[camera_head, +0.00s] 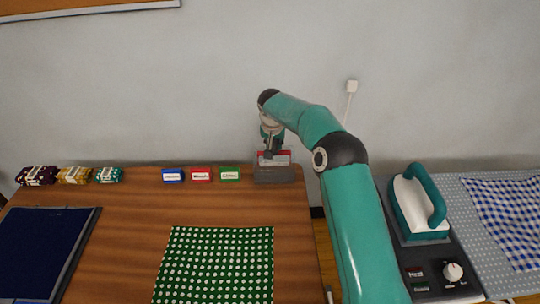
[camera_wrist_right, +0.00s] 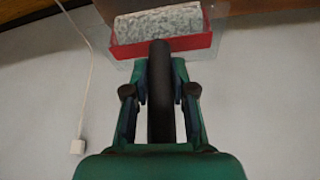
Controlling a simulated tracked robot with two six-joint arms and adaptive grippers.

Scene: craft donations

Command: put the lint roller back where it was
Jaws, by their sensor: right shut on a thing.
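The lint roller (camera_wrist_right: 163,27) has a grey-white speckled roll, a red frame and a black handle. In the wrist view my right gripper (camera_wrist_right: 160,92) is shut on the handle, with the roll beyond the fingertips. In the head view my right gripper (camera_head: 272,146) is at the back right of the wooden table, and the roller's red and white head shows just below it. A grey, partly see-through holder (camera_head: 274,175) stands there, around or directly under the roller head; I cannot tell how deep the roller sits. My left gripper is out of view.
Blue (camera_head: 173,176), red (camera_head: 201,174) and green (camera_head: 230,174) labelled blocks stand left of the holder. Folded fabric bundles (camera_head: 73,176) are at the far left. A green dotted cloth (camera_head: 216,262) lies in front. An iron (camera_head: 418,205) stands right, beyond my arm.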

